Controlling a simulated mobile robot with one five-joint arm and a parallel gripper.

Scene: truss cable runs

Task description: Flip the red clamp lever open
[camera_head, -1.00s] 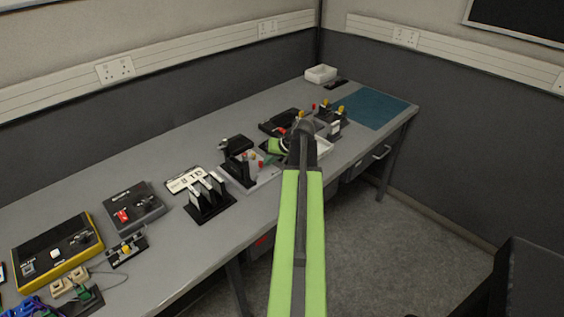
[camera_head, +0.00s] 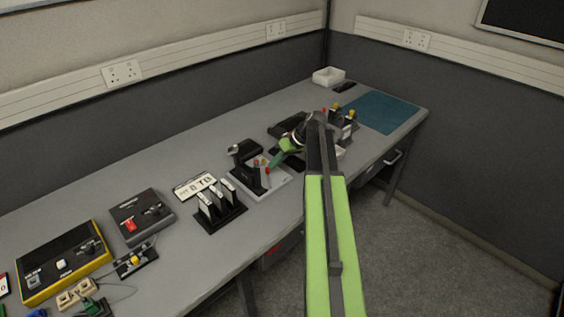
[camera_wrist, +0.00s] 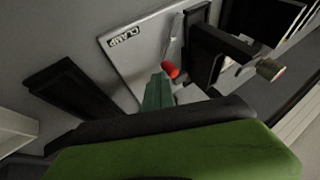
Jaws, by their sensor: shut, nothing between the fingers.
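The clamp stands on a light grey base plate, which in the wrist view (camera_wrist: 135,55) carries the label CLAMP. Its black upright (camera_head: 243,166) and the red lever tip (camera_head: 267,170) show in the head view. In the wrist view the red lever tip (camera_wrist: 170,69) sits at the end of a thin grey lever beside the black clamp body (camera_wrist: 205,50). My gripper (camera_head: 278,160) is shut and empty, its teal fingertips (camera_wrist: 158,90) close beside the red tip. Whether they touch it I cannot tell. The lever's tilt is also unclear.
A black stand with several white-topped levers (camera_head: 220,207) is left of the clamp. Dark fixtures with yellow knobs (camera_head: 351,114) stand to the right, before a blue mat (camera_head: 380,112). A white bin (camera_head: 328,76) is at the back.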

